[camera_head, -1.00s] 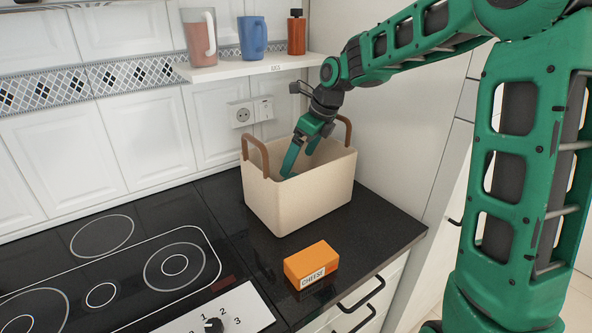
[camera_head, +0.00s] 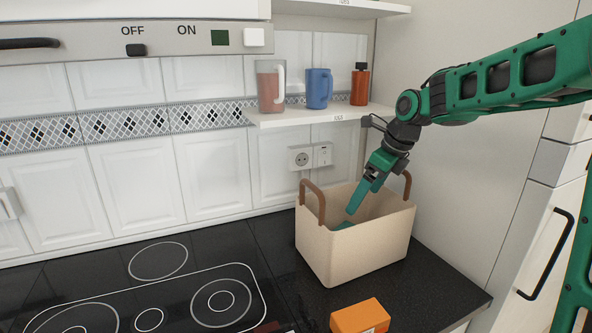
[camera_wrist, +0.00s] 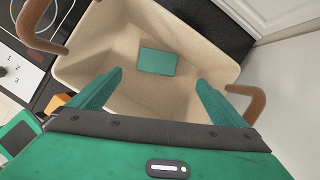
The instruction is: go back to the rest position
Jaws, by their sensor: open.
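My gripper (camera_head: 362,208) points down into a beige basket (camera_head: 352,256) on the black counter. In the wrist view, its two green fingers (camera_wrist: 160,88) are wide apart with nothing between them. A flat teal box (camera_wrist: 157,62) lies on the basket floor beyond the fingertips, apart from them. In the head view, only a small teal patch shows behind the basket's near rim. My arm reaches in from the right.
Brown handles rise at the basket's two ends. An orange box (camera_head: 360,317) stands on the counter in front. A stove (camera_head: 150,290) lies left.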

